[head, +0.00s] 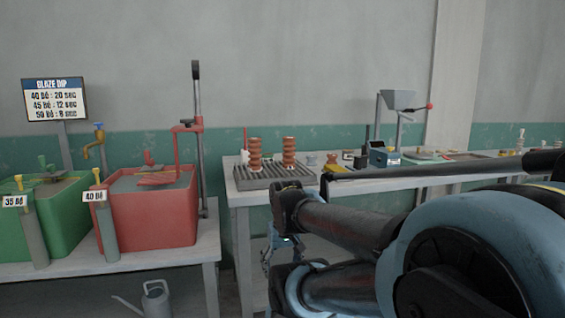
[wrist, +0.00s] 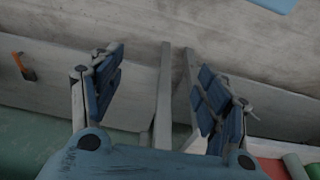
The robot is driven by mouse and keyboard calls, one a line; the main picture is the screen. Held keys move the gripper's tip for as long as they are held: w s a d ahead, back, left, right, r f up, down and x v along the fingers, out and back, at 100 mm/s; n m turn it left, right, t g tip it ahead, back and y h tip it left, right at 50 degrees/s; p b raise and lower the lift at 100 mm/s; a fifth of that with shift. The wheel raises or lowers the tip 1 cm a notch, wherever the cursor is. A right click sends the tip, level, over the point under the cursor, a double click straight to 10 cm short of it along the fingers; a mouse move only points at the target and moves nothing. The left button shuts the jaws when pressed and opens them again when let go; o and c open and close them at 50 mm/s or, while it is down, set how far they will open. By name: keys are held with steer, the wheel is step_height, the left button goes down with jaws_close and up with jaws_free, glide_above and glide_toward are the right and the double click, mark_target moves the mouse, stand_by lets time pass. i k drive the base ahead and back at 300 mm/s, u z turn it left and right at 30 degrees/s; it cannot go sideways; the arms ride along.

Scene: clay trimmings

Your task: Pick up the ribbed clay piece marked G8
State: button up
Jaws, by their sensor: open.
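Two ribbed reddish-brown clay pieces, one on the left (head: 254,153) and one on the right (head: 289,151), stand upright on a dark slatted rack (head: 270,176) in the head view. No G8 mark is legible on either, so I cannot tell which piece carries it. My gripper (head: 271,256) hangs low in front of the table, below the rack and partly hidden by my arm. In the wrist view my gripper (wrist: 155,68) shows its two blue-padded fingers spread apart with nothing between them. No ribbed piece shows in the wrist view.
A grey table (head: 240,187) holds the rack, with small items and a hopper device (head: 398,101) farther right. Left are a red glaze tub (head: 150,215), a green tub (head: 60,215) and a tall lever stand (head: 197,95). A watering can (head: 156,300) stands low.

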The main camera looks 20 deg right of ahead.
mark_target(288, 142)
steer(key=k, duration=0.65)
steer(key=u, duration=0.55)
steer(key=i, duration=1.1)
steer(key=z, duration=0.1)
